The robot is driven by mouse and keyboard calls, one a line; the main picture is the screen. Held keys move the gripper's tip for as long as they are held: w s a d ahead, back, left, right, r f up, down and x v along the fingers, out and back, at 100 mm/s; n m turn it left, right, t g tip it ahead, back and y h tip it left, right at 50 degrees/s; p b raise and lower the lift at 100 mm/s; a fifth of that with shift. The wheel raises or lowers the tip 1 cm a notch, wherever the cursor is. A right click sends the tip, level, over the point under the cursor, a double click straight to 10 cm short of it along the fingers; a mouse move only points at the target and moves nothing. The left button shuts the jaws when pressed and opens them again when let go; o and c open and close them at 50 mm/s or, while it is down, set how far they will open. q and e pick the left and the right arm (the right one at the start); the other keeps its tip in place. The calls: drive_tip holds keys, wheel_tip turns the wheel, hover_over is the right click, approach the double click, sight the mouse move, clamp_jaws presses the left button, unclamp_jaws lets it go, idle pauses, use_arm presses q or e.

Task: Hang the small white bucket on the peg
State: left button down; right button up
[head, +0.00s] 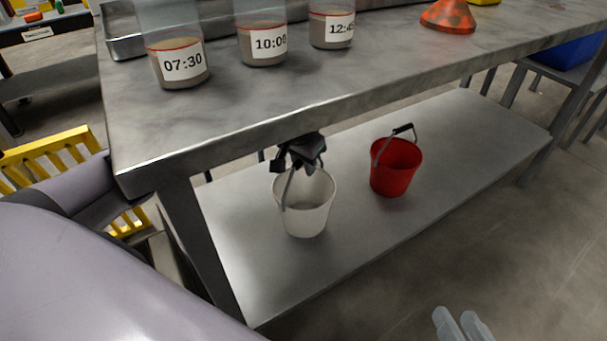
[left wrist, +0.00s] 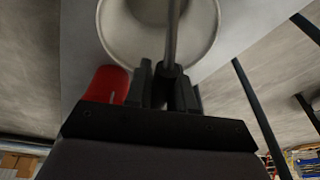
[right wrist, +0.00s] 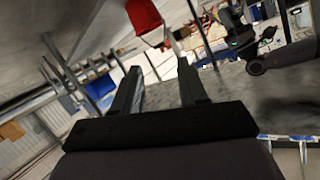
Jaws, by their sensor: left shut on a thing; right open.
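The small white bucket (head: 308,218) is upright under the grey bench, at or just above the lower shelf; I cannot tell if it touches. My left gripper (head: 303,158) is shut on its handle, just below the bench top's front edge. In the left wrist view the white bucket's rim (left wrist: 103,38) lies beyond the fingers, with the dark handle (left wrist: 173,35) between them. My right gripper shows its fingertips at the bottom of the head view (head: 463,326); in the right wrist view it is open and empty (right wrist: 160,82). I cannot make out a peg in any view.
A red bucket (head: 396,168) stands on the lower shelf (head: 450,150), right of the white one. The bench top (head: 300,95) holds beakers labelled 07:30 (head: 180,65) and 10:00 (head: 263,45), among others, and an orange flask (head: 447,17). A bench leg (head: 205,250) stands left. Floor in front is clear.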

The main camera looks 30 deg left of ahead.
use_arm(q)
wheel_tip(320, 180, down, 3)
drive_tip(key=shift+s+b, duration=0.1)
drive_tip(key=shift+b, duration=0.2)
use_arm(e)
drive_tip(key=shift+s+d+t+h, duration=0.15)
drive_tip(key=shift+d+t+h, duration=0.15)
drive_tip(key=shift+d, duration=0.2)
drive_tip(key=shift+f, duration=0.1)
use_arm(q)
drive_tip(key=shift+a+f, duration=0.1)
drive_tip(key=shift+f, duration=0.05)
drive_tip(key=c, duration=1)
unclamp_jaws()
